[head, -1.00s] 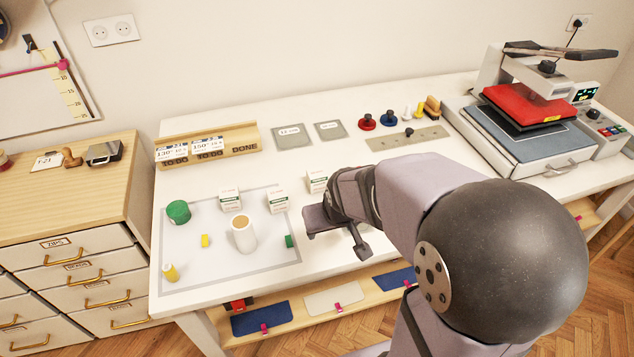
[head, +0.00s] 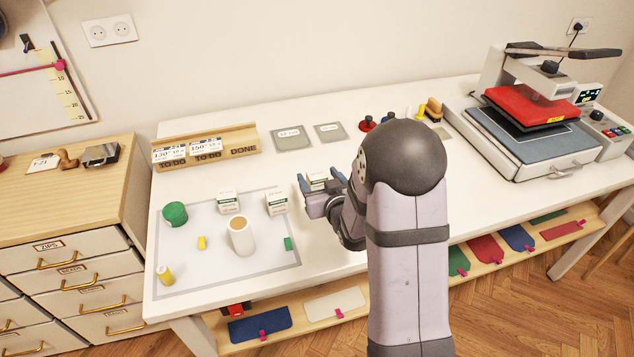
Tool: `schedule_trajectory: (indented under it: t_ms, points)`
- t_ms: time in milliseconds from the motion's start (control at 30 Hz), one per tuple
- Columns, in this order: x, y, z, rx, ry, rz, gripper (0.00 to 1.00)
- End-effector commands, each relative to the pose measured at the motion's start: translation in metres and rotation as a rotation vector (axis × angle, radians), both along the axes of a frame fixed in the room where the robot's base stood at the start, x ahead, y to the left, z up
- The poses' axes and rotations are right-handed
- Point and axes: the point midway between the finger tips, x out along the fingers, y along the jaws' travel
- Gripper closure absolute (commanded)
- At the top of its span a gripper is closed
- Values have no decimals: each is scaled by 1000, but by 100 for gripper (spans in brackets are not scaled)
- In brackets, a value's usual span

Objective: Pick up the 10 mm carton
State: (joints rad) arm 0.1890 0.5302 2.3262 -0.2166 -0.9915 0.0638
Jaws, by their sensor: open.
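Three small white cartons with green print stand on the table. One carton (head: 229,202) and a second carton (head: 277,203) are on the grey mat (head: 196,284). A third carton (head: 317,179) stands to the right, off the mat, partly hidden by my gripper. The size print is too small to read, so I cannot tell which is the 10 mm carton. My gripper (head: 319,183) is open at the third carton, with one finger on each side of it in the picture. I cannot tell whether the fingers touch it or are still in front of it.
On the mat are a white cylinder (head: 242,240), a green roll (head: 174,214) and small yellow and green pieces. Behind are a wooden rack (head: 205,151) and two grey plates with labels (head: 291,138). A heat press (head: 530,120) stands at the right.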

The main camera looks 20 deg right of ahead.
Motion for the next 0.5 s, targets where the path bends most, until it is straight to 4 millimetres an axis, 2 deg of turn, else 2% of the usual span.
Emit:
schedule_trajectory:
  t_ms: [167, 500]
  points:
    - [1, 0, -2, 0, 0, 0, 39]
    - [20, 0, -8, 0, 0, 0, 39]
